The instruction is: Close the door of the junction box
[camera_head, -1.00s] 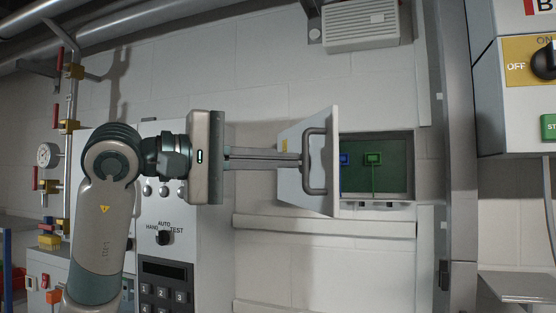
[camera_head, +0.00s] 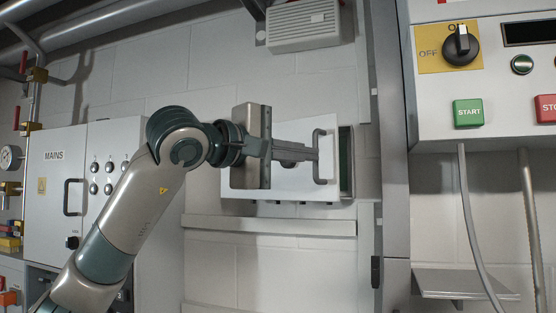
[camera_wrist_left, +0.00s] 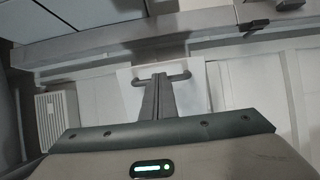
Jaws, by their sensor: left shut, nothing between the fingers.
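The junction box door (camera_head: 290,184) is a pale panel that stands nearly closed, with a dark green strip of the box interior (camera_head: 346,160) showing at its right edge. Its grey handle (camera_head: 322,157) is near that right edge. My left gripper (camera_head: 314,154) is shut and empty, with its fingers stretched across the front of the door close to the handle. Whether the tips touch the door cannot be told. In the left wrist view the fingers (camera_wrist_left: 159,78) reach the door (camera_wrist_left: 128,88) between the ends of the handle (camera_wrist_left: 178,77). My right gripper is not in view.
A grey vented unit (camera_head: 303,28) is on the wall above the box. A control panel (camera_head: 490,100) with a knob and buttons juts out at the right, beside a vertical post (camera_head: 391,170). A MAINS cabinet (camera_head: 60,180) stands at the left. A ledge (camera_head: 270,226) runs below the box.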

